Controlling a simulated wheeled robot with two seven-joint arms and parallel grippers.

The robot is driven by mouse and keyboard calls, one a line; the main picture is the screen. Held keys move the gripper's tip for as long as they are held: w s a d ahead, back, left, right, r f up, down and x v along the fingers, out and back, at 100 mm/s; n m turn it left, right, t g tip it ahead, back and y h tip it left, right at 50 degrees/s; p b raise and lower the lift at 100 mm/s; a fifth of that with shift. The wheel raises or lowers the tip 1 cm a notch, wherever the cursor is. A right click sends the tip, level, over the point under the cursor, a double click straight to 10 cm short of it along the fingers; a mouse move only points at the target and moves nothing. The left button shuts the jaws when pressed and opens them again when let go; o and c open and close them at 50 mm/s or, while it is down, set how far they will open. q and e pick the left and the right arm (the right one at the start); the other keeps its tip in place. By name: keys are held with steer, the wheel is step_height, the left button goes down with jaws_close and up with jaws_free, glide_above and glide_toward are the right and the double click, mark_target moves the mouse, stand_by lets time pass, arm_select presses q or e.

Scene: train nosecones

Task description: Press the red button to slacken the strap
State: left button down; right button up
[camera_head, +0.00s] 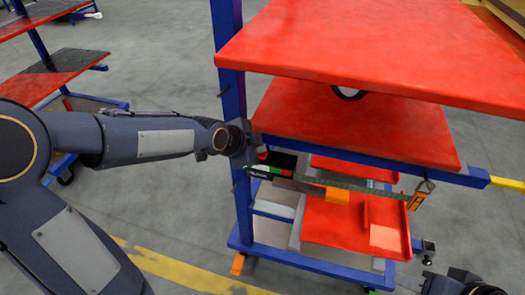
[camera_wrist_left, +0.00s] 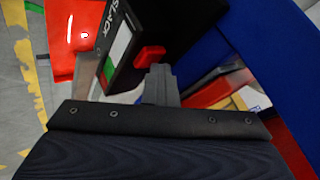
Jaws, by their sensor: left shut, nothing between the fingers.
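The red button (camera_wrist_left: 150,55) sticks out from the side of a black strap box (camera_wrist_left: 122,50) marked SLACK. My left gripper (camera_wrist_left: 160,72) is shut and empty, its fingertips right at the button; whether they touch it I cannot tell. In the head view the left gripper (camera_head: 248,150) is at the blue post, beside the box (camera_head: 268,171), and the button is mostly hidden. The strap (camera_head: 365,189) runs right from the box to an orange end piece (camera_head: 420,196). Dark parts of my right gripper (camera_head: 462,284) show at the bottom right edge.
The blue-framed rack has red shelves; the top shelf (camera_head: 390,50) overhangs the strap. A blue post (camera_head: 229,80) stands close to my left gripper. A lower red tray (camera_head: 345,225) sits beneath. Another red rack (camera_head: 45,75) stands at the left, with open floor between.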

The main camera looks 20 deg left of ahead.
arm_select(q)
steer(key=shift+r, duration=0.25)
steer(key=shift+r+p, duration=2.2)
steer(key=shift+r, duration=0.95)
